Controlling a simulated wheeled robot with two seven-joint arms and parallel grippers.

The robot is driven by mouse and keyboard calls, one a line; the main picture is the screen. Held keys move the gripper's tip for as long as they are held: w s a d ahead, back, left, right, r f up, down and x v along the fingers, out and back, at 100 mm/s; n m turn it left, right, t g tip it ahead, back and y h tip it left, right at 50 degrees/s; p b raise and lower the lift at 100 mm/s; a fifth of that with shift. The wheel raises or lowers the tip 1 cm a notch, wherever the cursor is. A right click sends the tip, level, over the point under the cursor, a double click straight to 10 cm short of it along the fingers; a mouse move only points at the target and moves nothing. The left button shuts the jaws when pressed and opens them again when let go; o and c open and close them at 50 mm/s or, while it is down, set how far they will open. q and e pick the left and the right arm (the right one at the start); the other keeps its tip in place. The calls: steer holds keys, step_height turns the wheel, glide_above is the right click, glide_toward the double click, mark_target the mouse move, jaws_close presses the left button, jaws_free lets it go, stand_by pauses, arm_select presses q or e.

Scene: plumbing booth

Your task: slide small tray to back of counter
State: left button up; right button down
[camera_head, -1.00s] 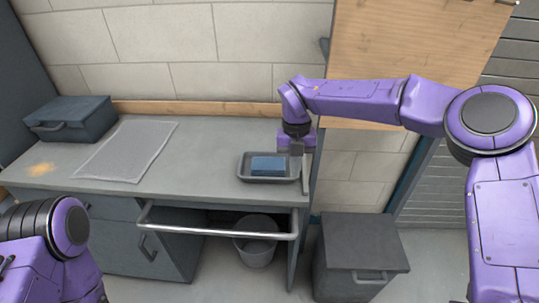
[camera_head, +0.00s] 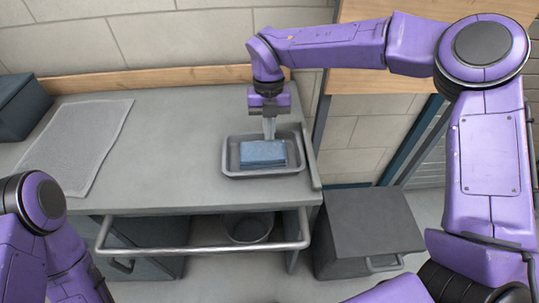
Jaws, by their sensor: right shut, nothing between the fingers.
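The small grey tray (camera_head: 232,172) sits on the right end of the counter (camera_head: 165,150), with bare counter between it and the wooden strip at the back. A blue block (camera_head: 263,153) lies inside the tray. My right gripper (camera_head: 269,136) is shut and empty, pointing down at the tray's back side, just behind the block. I cannot tell whether its fingertips touch the tray or the block. My left arm shows at the lower left, but its gripper is out of view.
A grey mat (camera_head: 75,145) lies on the left of the counter, near a dark case (camera_head: 20,106). A metal rail (camera_head: 200,250) runs along the counter front, with a bucket (camera_head: 248,228) below. A dark cabinet (camera_head: 372,228) stands to the right.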

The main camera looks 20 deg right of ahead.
mark_target(272, 163)
steer(key=s, duration=0.3)
steer(key=s+a, duration=0.1)
steer(key=shift+s+a+r, duration=0.1)
steer(key=shift+s+r, duration=0.25)
steer(key=s, duration=0.1)
steer(key=s+a+p, duration=0.1)
steer(key=s+f+p, duration=0.1)
steer(key=s, duration=0.1)
steer(key=shift+a, duration=0.15)
arm_select(q)
steer(key=shift+s+a+r+b, duration=0.1)
steer(key=shift+s+r+b, duration=0.1)
steer(key=shift+r, duration=0.25)
steer(key=shift+s+r+b, duration=0.1)
steer(key=shift+r+b, duration=0.05)
steer(key=shift+r, duration=0.25)
arm_select(e)
steer(key=shift+s+f, duration=0.15)
steer(key=shift+f, duration=0.5)
